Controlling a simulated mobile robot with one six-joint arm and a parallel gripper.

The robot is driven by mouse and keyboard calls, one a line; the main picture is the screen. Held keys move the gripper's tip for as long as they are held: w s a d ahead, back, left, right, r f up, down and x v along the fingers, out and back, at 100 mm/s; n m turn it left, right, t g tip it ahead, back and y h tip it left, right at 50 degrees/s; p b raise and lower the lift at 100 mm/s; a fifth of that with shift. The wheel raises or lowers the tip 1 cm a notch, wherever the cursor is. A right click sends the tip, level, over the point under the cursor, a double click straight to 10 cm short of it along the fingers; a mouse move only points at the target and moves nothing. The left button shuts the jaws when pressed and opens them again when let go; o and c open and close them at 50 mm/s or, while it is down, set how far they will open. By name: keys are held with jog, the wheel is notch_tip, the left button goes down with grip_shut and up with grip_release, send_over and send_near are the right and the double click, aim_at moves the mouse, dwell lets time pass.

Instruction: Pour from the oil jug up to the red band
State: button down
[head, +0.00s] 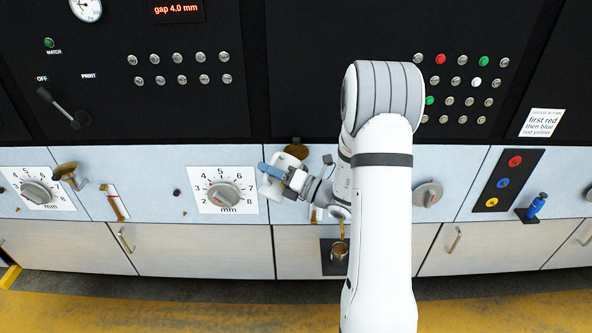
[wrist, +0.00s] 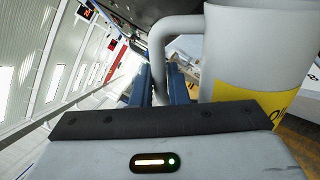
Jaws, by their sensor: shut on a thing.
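My gripper (wrist: 164,80) is shut on the handle of the oil jug (wrist: 228,45), between its two blue fingers. The jug is grey-white with a yellow label, partly cut off by the picture edge. In the head view my gripper (head: 270,170) is in front of the panel, right of the middle dial, and the jug (head: 270,189) shows small and pale beside the fingers. I cannot tell its exact tilt or see any oil leaving it. A slim gauge (head: 116,205) with amber colour is on the left panel; another (head: 316,214) is partly hidden by my arm. The red band is too small to make out.
A brass funnel (head: 66,171) juts out at the left; a brown round cup (head: 297,151) is just above my gripper. A small can (head: 338,251) stands low by my arm.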

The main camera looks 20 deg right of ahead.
aim_at(269, 184)
jog(key=shift+w+d+r+m+p, duration=0.15)
jog(key=shift+r+m+p, duration=0.2)
jog(key=shift+p, duration=0.3)
jog(key=shift+w+d+r+m+p, duration=0.15)
jog(key=shift+r+m+p, duration=0.2)
jog(key=shift+p, duration=0.3)
dwell(2.8)
